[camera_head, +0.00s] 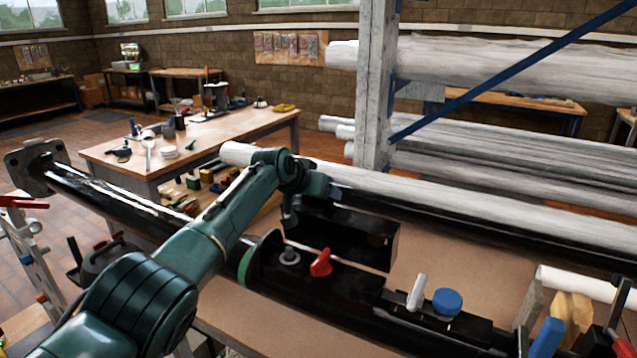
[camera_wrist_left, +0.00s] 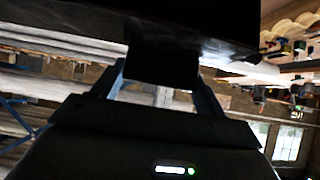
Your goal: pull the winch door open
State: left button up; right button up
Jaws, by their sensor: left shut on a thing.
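The black mast (camera_head: 115,198) lies across the workbench, with a green ring (camera_head: 246,265) around it. A black panel that looks like the winch door (camera_head: 345,238) stands up from the mast beside my left gripper (camera_head: 290,220). Its hinge and exact angle are hard to make out. My left arm comes in from the lower left and the gripper points down at the panel's left end. In the left wrist view, the fingers (camera_wrist_left: 160,90) are shut on a dark block (camera_wrist_left: 165,68) under a large black surface; I cannot tell which part of the door it is. My right gripper is not in view.
A red knob (camera_head: 320,263), a grey knob (camera_head: 289,256), a white handle (camera_head: 416,292) and a blue cap (camera_head: 447,301) sit on the black parts in front. A rack post (camera_head: 375,90) with white spars stands behind. A tool table (camera_head: 195,135) is at the back left.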

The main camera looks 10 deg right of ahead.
pick_arm(q)
jog(key=shift+w+d+r, duration=0.15)
jog(key=shift+w+r, duration=0.15)
jog(key=shift+r, duration=0.1)
jog(key=o, duration=1)
jog(key=shift+o, duration=1.3)
jog(key=shift+s, duration=0.15)
jog(key=shift+o, duration=0.6)
jog(key=shift+f, duration=0.25)
jog(key=shift+r, duration=0.1)
jog(key=shift+v, duration=1.3)
jog(key=b+v, duration=0.2)
jog(key=v, duration=0.8)
jog(key=shift+r+b, duration=0.2)
jog(key=shift+b, duration=0.1)
